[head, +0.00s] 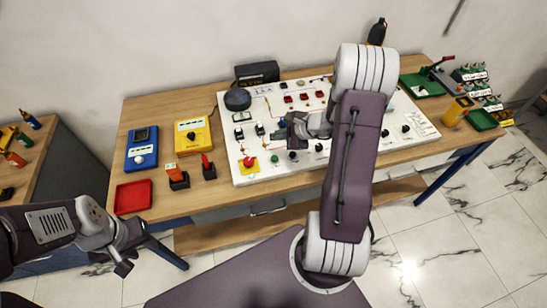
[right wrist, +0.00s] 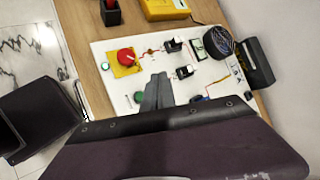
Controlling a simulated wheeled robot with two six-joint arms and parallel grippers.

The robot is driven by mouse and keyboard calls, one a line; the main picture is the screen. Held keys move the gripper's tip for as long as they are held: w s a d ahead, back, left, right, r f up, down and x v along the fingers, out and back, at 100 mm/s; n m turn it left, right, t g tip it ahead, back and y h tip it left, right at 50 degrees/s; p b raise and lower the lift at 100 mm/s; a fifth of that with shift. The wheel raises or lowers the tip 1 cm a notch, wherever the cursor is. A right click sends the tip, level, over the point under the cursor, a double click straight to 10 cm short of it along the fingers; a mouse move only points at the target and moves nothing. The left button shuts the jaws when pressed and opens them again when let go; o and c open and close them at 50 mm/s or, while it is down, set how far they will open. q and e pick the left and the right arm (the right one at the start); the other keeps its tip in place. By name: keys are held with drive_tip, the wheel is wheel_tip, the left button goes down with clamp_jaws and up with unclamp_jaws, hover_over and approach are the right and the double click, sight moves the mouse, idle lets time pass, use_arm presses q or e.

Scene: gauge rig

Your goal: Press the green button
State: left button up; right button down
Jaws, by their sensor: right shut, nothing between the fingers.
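The green button (head: 274,158) is on the white panel (head: 237,179), near its front edge and right of the red mushroom button. In the right wrist view the green button (right wrist: 139,97) shows just left of my right gripper's fingers and is partly covered. My right gripper (head: 281,128) is shut and empty over the panel; its fingers (right wrist: 158,80) appear together in the wrist view. It is above and beyond the green button in the head view; I cannot tell its height. My left gripper (head: 124,267) hangs in front of the table, away from the panel; its jaw state is unclear.
A red mushroom button on a yellow plate (head: 241,169) sits close left of the green button. A blue meter (head: 142,148), yellow meter (head: 193,135) and red tray (head: 133,197) stand left of the panel.

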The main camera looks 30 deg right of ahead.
sight(277, 159)
drive_tip(key=f+b, duration=0.3)
drive_tip(key=f, duration=0.1)
drive_tip(key=f+b, duration=0.4)
drive_tip(key=shift+d+f, duration=0.2)
drive_tip(key=shift+f, duration=0.3)
idle(1.5)
drive_tip(key=shift+f+b, duration=0.4)
drive_tip(key=shift+b, duration=0.5)
drive_tip(key=shift+f+b, duration=0.55)
drive_tip(key=shift+b, duration=0.15)
drive_tip(key=shift+r, duration=0.15)
idle(0.4)
drive_tip(key=shift+r+p, duration=0.6)
drive_tip(key=shift+r, duration=0.25)
